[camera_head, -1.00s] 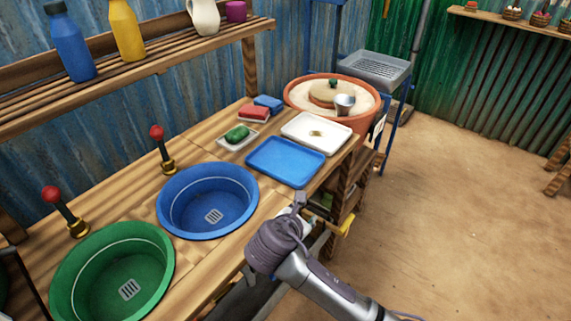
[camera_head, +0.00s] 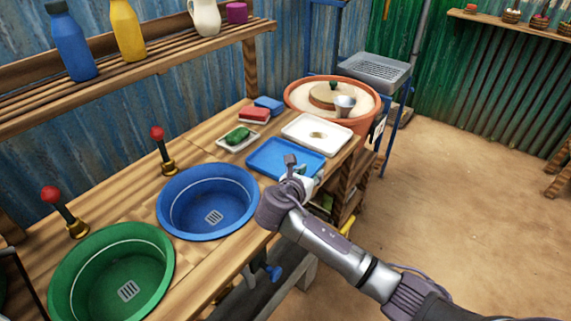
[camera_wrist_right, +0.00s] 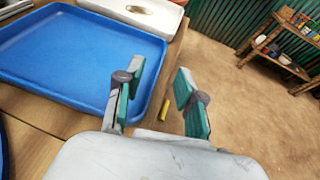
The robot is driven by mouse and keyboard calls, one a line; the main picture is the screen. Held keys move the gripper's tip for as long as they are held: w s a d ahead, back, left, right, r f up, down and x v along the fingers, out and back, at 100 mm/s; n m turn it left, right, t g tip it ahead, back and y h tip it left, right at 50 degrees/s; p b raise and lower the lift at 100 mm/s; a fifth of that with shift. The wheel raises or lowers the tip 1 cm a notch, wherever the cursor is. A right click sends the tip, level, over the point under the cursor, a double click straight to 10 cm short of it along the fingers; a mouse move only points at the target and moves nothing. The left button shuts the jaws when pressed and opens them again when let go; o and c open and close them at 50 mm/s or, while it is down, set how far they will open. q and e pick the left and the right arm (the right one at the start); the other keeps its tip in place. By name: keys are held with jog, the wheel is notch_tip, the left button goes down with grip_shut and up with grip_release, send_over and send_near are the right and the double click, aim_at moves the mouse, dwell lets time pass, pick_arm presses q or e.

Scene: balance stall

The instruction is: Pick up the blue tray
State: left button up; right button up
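The blue tray (camera_head: 272,157) lies flat on the wooden counter, right of the blue basin and in front of the white tray. It is empty. It also shows large in the right wrist view (camera_wrist_right: 75,55). My right gripper (camera_head: 298,167) is over the tray's near right edge in the head view and hides part of that edge. In the right wrist view its two teal-padded fingers (camera_wrist_right: 160,95) are apart with nothing between them; the left finger overlaps the tray's right rim. I cannot tell whether it touches the rim. My left gripper is not in view.
A white tray (camera_head: 310,129) lies right behind the blue one. A soap dish with green soap (camera_head: 238,136) and red and blue sponges (camera_head: 254,114) are to the left. The blue basin (camera_head: 205,205) is close by. Open floor (camera_head: 460,210) lies to the right.

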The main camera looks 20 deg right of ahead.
aim_at(316, 171)
jog(key=x, duration=0.4)
jog(key=shift+w+d+f, duration=0.15)
jog(key=shift+d+f, duration=0.05)
jog(key=shift+f, duration=0.25)
grip_shut()
jog(key=shift+r, duration=0.1)
